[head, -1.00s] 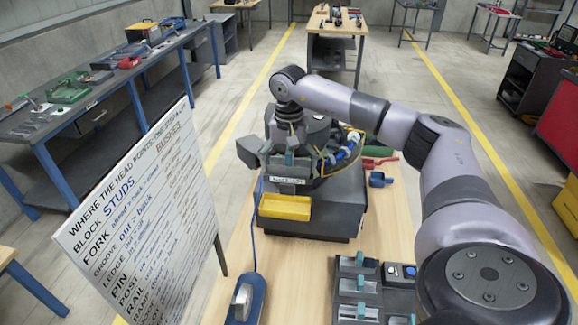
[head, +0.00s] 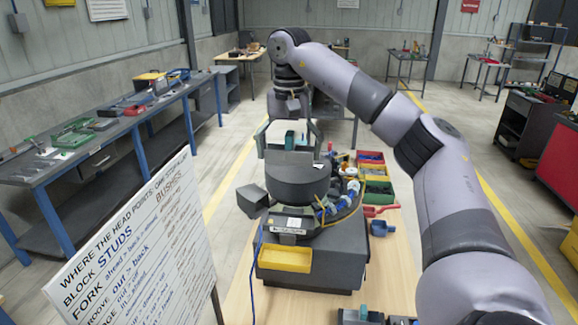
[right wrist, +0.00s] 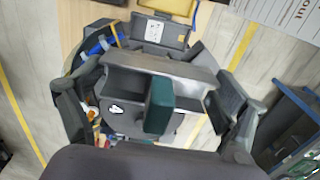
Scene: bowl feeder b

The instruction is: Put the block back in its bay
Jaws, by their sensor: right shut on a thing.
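My right gripper (head: 290,147) hangs above the bowl feeder (head: 298,182), fingers pointing down. Its two fingers are shut on the block (right wrist: 158,103), seen in the right wrist view as a grey bar with a dark teal part across it. In the head view only the block's small teal part (head: 289,140) is clear between the fingers. In the right wrist view the feeder lies beyond and below the block, which hides part of it. I cannot tell which spot is the block's bay. My left gripper is not in view.
A yellow tray (head: 285,259) is at the feeder's front. Coloured bins (head: 373,172) and a blue scoop-like part (head: 382,228) lie to its right. A grey rack (head: 358,317) is cut off at the bottom edge. A sign board (head: 135,250) stands at the left.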

